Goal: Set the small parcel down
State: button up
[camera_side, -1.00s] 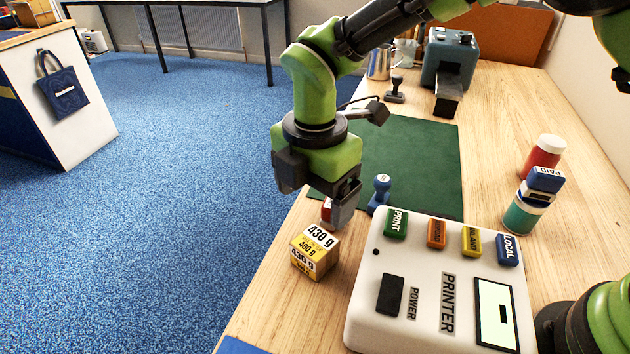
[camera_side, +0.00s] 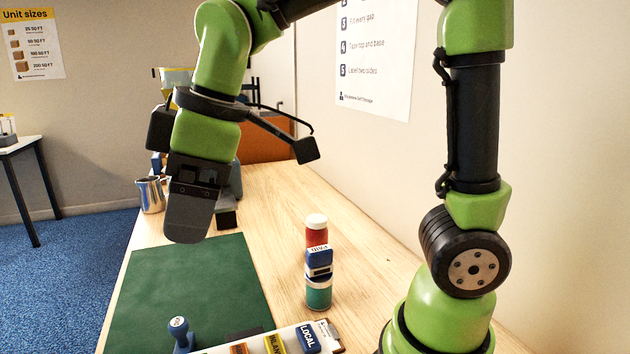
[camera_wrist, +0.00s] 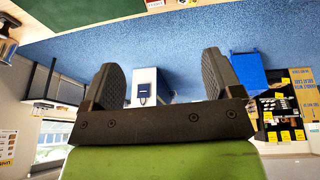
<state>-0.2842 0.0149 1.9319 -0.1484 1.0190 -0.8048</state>
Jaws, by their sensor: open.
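My gripper (camera_side: 188,225) is raised in the side view, above the far left part of the green mat (camera_side: 195,290). In the wrist view its two fingers (camera_wrist: 161,78) stand wide apart with nothing between them. I cannot make out the small parcel in either view now. The side view cuts off the near left part of the table where it might lie.
A stack of a red bottle (camera_side: 317,236), a blue stamp and a green-banded piece stands to the right. A metal jug (camera_side: 150,195) is at the back left.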

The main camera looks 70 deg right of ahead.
jog(key=s+d+r+m+t, duration=0.1)
jog(key=s+d+m+t, duration=0.3)
jog(key=s+m, duration=0.8)
jog(key=d, duration=0.2)
jog(key=shift+d+m, duration=0.3)
jog(key=shift+m, duration=0.1)
